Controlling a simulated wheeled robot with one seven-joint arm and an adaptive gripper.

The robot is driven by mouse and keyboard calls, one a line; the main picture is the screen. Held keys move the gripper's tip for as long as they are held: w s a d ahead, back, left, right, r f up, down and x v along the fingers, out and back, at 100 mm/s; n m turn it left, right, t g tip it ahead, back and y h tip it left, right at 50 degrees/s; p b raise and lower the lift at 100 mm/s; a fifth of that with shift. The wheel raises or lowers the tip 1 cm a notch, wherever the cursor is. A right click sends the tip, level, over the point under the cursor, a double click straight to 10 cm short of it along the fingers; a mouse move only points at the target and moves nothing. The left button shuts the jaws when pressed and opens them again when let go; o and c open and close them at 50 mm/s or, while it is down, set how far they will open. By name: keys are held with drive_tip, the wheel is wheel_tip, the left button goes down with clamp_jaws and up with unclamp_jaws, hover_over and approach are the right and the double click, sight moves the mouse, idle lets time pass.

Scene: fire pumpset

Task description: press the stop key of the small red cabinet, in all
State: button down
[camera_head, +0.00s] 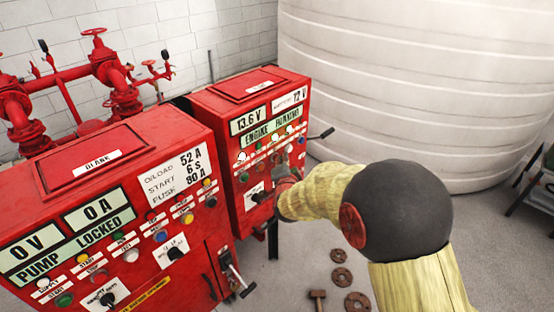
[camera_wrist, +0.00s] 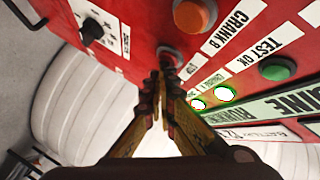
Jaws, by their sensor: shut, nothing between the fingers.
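The small red cabinet (camera_head: 235,105) stands right of a larger red cabinet. Its displays read 13.6 V and ENGINE RUNNING (camera_head: 270,134). My gripper (camera_head: 284,178) is at its front face, partly hidden by my arm. In the wrist view, where the panel appears upside down, my gripper (camera_wrist: 164,78) is shut and empty. Its tips are at a reddish round key (camera_wrist: 170,56) and overlap its lower edge; I cannot tell whether they touch it. An orange key (camera_wrist: 195,15) by a CRANK B label and a green key (camera_wrist: 278,68) are nearby.
A black rotary knob (camera_wrist: 92,30) and two lit white lamps, one bright (camera_wrist: 225,93), are on the same panel. The larger cabinet (camera_head: 110,215) reads PUMP LOCKED. A white tank (camera_head: 400,90) stands behind. Loose rusty flanges (camera_head: 341,277) lie on the floor.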

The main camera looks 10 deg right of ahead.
drive_tip(key=shift+s+d, duration=0.1)
drive_tip(key=shift+s, duration=0.05)
drive_tip(key=shift+s+d+b, duration=0.4)
drive_tip(key=shift+s+b, duration=0.15)
drive_tip(key=shift+s+d, duration=0.1)
drive_tip(key=s+d+b, duration=0.1)
drive_tip(key=s, duration=0.1)
drive_tip(key=s+d+b, duration=0.1)
drive_tip(key=s, duration=0.1)
drive_tip(key=shift+d, duration=0.4)
idle(0.6)
